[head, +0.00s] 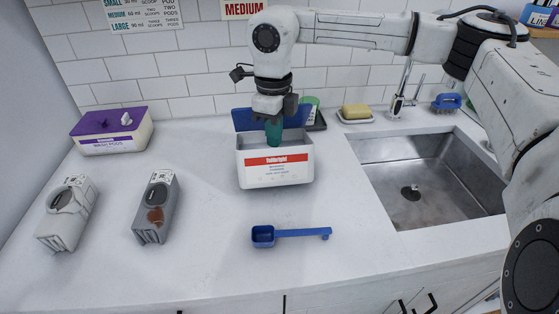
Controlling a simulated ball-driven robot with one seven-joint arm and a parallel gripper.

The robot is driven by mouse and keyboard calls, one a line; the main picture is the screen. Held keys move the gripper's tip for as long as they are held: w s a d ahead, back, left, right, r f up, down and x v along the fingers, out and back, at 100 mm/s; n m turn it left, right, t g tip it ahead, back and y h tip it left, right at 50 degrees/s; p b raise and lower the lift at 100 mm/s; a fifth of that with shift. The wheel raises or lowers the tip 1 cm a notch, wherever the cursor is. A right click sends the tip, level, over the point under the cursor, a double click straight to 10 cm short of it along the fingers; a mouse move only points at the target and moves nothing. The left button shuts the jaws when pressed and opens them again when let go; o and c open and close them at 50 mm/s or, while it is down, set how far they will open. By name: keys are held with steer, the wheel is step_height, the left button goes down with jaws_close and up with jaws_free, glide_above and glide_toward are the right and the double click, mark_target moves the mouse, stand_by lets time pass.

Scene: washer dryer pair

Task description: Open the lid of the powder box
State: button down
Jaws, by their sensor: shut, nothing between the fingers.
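The powder box (275,172) is white with a red label and stands upright on the counter, left of the sink. Its blue lid (241,119) is raised at the back of the box, tilted up, and the box's grey inside shows. My gripper (274,143) points down over the open top, in front of the lid. Its green-teal fingers are together, with nothing seen between them, and their tips reach the box opening. Part of the lid and the inside is hidden behind the gripper.
A blue scoop (263,236) lies in front of the box. Two cartridges, one white (67,213) and one grey (156,207), lie to the left, with a purple-lidded pods box (112,130) behind. The sink (425,180), soap (356,111) and blue brush (446,102) are right. The front counter is mostly clear.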

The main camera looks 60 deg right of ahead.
steer(key=shift+w+d, duration=1.15)
steer(key=shift+d, duration=0.35)
steer(key=shift+w+d, duration=1.15)
steer(key=shift+d, duration=0.3)
steer(key=shift+s+a+r+p, duration=0.35)
steer(key=shift+r+p, duration=0.6)
steer(key=shift+r, duration=0.75)
steer(key=shift+s+a+r+p, duration=0.25)
steer(key=shift+a+r+p, duration=0.2)
steer(key=shift+r+p, duration=0.9)
steer(key=shift+s+a+r+p, duration=0.35)
steer(key=shift+r+p, duration=0.25)
steer(key=shift+r, duration=1.4)
